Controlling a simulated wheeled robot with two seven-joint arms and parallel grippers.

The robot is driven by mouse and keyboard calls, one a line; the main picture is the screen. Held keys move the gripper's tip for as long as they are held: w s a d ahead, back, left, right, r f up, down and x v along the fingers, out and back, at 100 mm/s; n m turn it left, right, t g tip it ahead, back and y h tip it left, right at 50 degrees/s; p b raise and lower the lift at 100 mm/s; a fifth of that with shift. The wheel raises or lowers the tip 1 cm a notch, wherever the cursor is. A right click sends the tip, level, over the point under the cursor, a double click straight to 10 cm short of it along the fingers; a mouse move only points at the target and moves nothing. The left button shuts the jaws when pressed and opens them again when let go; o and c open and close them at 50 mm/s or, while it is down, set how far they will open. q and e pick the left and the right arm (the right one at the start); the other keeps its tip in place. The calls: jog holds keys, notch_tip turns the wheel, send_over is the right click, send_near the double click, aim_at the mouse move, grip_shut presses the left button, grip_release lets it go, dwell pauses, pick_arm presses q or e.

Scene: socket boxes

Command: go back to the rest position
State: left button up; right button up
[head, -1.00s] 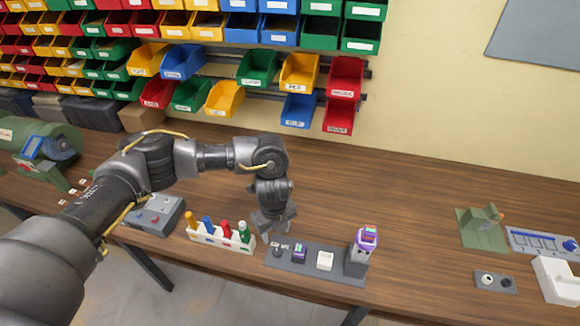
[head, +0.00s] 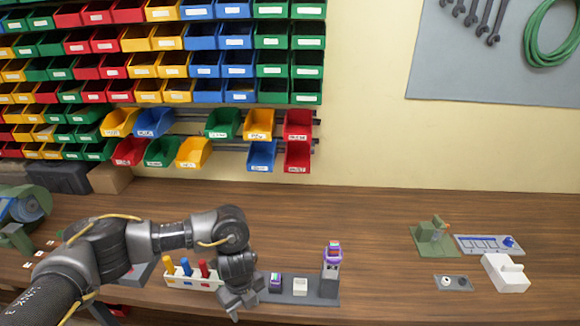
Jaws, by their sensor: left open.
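My left arm reaches in from the left, bent over the front of the wooden bench (head: 390,235). My left gripper (head: 240,306) points down with its jaws open, and I see nothing held in it. It shows in front of the left end of a grey socket base (head: 318,300) and the right end of a white rack (head: 185,283). The base carries a dark block with a purple top (head: 275,283), a white block (head: 300,287) and a tall grey post with a purple top (head: 332,255). The gripper hides the base's left end. My right gripper is out of view.
The rack holds yellow, blue and red handled tools. A green fixture (head: 432,238), a blue-marked tray (head: 487,243), a small grey plate (head: 455,282) and a white box (head: 506,272) stand at right. Coloured bins (head: 258,125) hang behind. The bench middle is clear.

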pick_arm(q)
jog(key=s+d+f+n+h+b, duration=0.3)
jog(key=d+f+n+h, duration=0.3)
jog(key=d+f, duration=0.65)
notch_tip(320, 180, down, 14)
jog(key=n+t+h+b, duration=0.2)
jog(key=n+h+b, duration=0.1)
jog(key=n, duration=0.5)
jog(key=s+a+f+n+t+y+b, duration=0.1)
jog(key=s+a+f+n+y, duration=0.15)
jog(key=s+a+f, duration=0.55)
jog(key=s+a+f+n+t+y+b, duration=0.15)
jog(key=s+a+f+n, duration=0.35)
jog(key=f, duration=0.6)
jog(key=s+a+f+n+g+y, duration=0.1)
jog(key=s+a+f, duration=0.2)
jog(key=s, duration=0.6)
jog(key=s+a+f+n+g+y+b, duration=0.1)
jog(key=s+a+f+y, duration=0.1)
jog(key=s+a, duration=0.5)
jog(key=s+a+f+n+g+y, duration=0.1)
jog(key=s+a+f, duration=0.3)
jog(key=s, duration=0.7)
jog(key=shift+a+f+y+b, duration=0.25)
jog(key=shift+a+y+b, duration=0.05)
jog(key=shift+a+y, duration=0.25)
jog(key=shift+s+n+g, duration=0.1)
jog(key=shift+n+g, duration=0.15)
